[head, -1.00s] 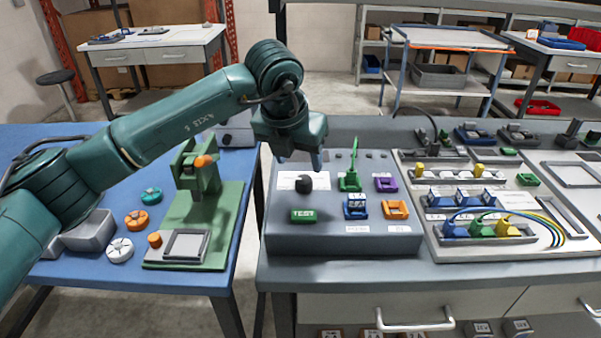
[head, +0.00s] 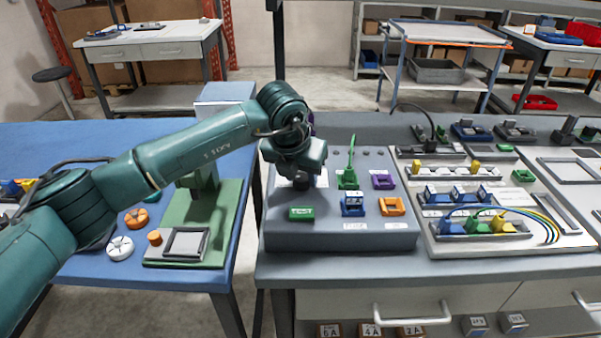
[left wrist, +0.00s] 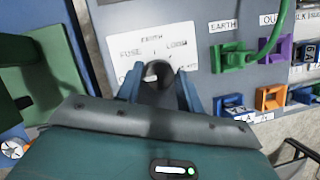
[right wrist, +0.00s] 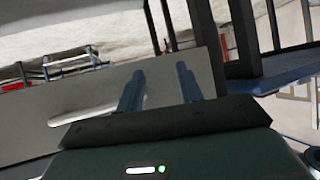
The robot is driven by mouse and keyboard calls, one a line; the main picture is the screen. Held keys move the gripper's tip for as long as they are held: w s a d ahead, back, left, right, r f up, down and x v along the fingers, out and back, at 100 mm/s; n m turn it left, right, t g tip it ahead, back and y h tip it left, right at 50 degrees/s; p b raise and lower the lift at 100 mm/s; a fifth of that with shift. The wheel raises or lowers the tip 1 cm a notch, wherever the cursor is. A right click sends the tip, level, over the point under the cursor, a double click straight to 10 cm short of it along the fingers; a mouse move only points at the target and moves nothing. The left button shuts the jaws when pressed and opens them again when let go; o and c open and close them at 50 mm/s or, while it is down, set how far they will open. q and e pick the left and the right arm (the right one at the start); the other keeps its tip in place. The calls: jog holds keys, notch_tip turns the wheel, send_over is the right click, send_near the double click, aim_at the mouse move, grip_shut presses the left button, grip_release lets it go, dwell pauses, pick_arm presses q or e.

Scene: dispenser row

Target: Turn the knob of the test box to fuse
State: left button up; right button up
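The test box (head: 345,241) is a grey sloped box on the right-hand bench, with a green TEST button (head: 301,214). Its black knob (left wrist: 157,88) sits below a white label (left wrist: 152,45) reading EARTH at the top, FUSE at the left and what looks like LOAD at the right. My left gripper (head: 302,176) is down over the knob, its fingers apart on either side of it. I cannot tell whether they touch it, nor where the knob points. My right gripper (right wrist: 160,85) is open and empty, in front of a grey panel (right wrist: 85,108).
Beside the knob are a green socket (head: 348,180) with a cable, a purple socket (head: 383,180), a blue block (head: 353,205) and an orange socket (head: 392,207). A green stand (head: 224,232) is on the blue table to the left. A wired panel (head: 482,243) lies to the right.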

pick_arm(q)
jog(key=c, duration=0.5)
pick_arm(e)
jog(key=shift+d, duration=0.1)
jog(key=shift+w+f, duration=0.1)
